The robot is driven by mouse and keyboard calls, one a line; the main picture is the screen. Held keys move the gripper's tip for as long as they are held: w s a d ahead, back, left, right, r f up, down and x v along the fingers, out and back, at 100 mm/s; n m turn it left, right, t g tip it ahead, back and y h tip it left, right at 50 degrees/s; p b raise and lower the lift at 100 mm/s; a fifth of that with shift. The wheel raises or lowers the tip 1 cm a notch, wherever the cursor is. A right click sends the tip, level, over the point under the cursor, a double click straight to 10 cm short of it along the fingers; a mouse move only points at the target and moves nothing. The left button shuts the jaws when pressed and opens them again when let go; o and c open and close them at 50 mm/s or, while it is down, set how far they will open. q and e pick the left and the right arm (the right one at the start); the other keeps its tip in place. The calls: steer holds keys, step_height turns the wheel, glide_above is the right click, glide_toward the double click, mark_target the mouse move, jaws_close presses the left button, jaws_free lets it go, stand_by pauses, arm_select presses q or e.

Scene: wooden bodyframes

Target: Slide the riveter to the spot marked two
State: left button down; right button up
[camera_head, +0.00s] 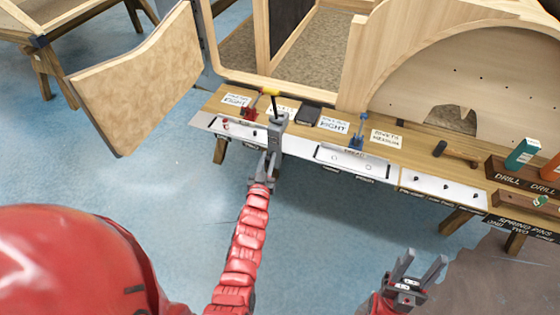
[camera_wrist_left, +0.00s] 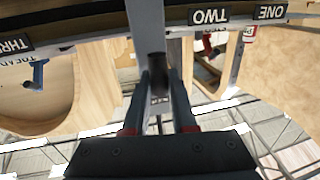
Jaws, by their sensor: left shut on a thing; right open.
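My left gripper (camera_head: 272,152) is at the front edge of the bench, shut on a grey upright tool (camera_head: 278,127) with a yellow and black top, which looks like the riveter. In the left wrist view, the gripper fingers (camera_wrist_left: 158,82) close around a dark round part of the riveter (camera_wrist_left: 157,63); most of its body is hidden or out of that view. The sign TWO (camera_wrist_left: 210,17) appears upside down just right of the held tool, with ONE (camera_wrist_left: 271,12) further right and THREE (camera_wrist_left: 14,45) at the left. My right gripper (camera_head: 414,268) is open and empty, well in front of the bench.
A red tool (camera_head: 249,110) and a blue tool (camera_head: 358,136) stand on the bench (camera_head: 206,109) either side of the riveter. White label cards, a black box (camera_head: 309,115) and a hammer (camera_head: 457,152) lie there too. Wooden frames stand behind. The blue floor in front is clear.

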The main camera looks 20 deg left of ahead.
arm_select(q)
steer(key=a+f+p, duration=0.1)
steer(key=a, duration=0.9)
steer(key=shift+p, duration=0.4)
steer(key=shift+s+f, duration=0.1)
steer(key=shift+f, duration=0.05)
steer(key=c, duration=1)
jaws_free()
steer(key=shift+o, duration=1.4)
steer(key=shift+a, duration=0.1)
steer(key=shift+r, duration=0.35)
steer(key=s+d+b, duration=0.3)
steer(key=s, duration=1.4)
